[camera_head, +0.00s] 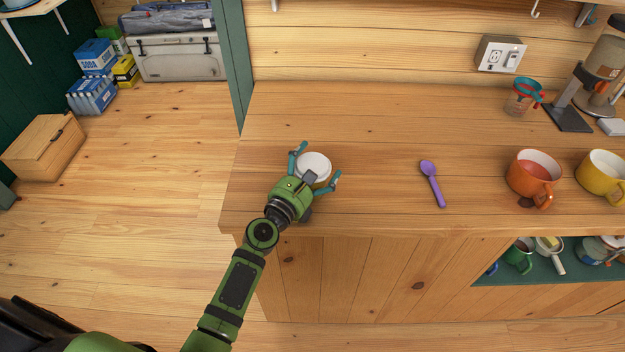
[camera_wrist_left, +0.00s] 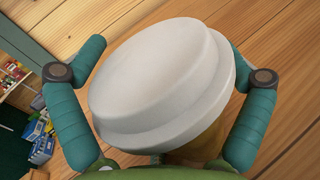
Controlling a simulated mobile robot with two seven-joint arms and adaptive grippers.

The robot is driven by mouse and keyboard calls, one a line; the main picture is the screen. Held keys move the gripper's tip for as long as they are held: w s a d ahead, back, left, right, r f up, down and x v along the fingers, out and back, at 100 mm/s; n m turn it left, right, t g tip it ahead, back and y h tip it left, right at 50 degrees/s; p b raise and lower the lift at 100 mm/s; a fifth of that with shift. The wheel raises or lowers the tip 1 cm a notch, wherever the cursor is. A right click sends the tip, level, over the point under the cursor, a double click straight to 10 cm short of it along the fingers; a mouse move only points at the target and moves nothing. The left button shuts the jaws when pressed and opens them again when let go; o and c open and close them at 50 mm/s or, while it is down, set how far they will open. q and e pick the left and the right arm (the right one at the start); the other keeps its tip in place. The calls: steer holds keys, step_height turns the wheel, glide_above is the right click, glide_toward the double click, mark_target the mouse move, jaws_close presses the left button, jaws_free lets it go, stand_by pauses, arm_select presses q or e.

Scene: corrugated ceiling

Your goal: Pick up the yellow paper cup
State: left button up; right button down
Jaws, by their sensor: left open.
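The paper cup has a white lid (camera_head: 313,165) and stands near the left end of the wooden counter. In the left wrist view its white lid (camera_wrist_left: 165,80) fills the middle, and a strip of its yellowish-brown side (camera_wrist_left: 205,143) shows below the lid. My left gripper (camera_head: 316,167) is open, with one teal finger on each side of the cup. In the left wrist view the fingers (camera_wrist_left: 165,65) flank the lid, with a visible gap at the right. Most of the cup's body is hidden by the lid and my gripper. My right gripper is not in view.
On the counter (camera_head: 380,120), a purple spoon (camera_head: 432,182) lies right of the cup. An orange mug (camera_head: 533,176) and a yellow mug (camera_head: 602,178) stand further right. A measuring cup (camera_head: 521,98) and a coffee machine (camera_head: 590,85) are at the back right. The counter around the cup is clear.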

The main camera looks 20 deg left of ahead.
arm_select(q)
steer(key=shift+s, duration=0.1)
steer(key=c, duration=0.7)
steer(key=shift+s, duration=0.1)
steer(key=shift+c, duration=0.3)
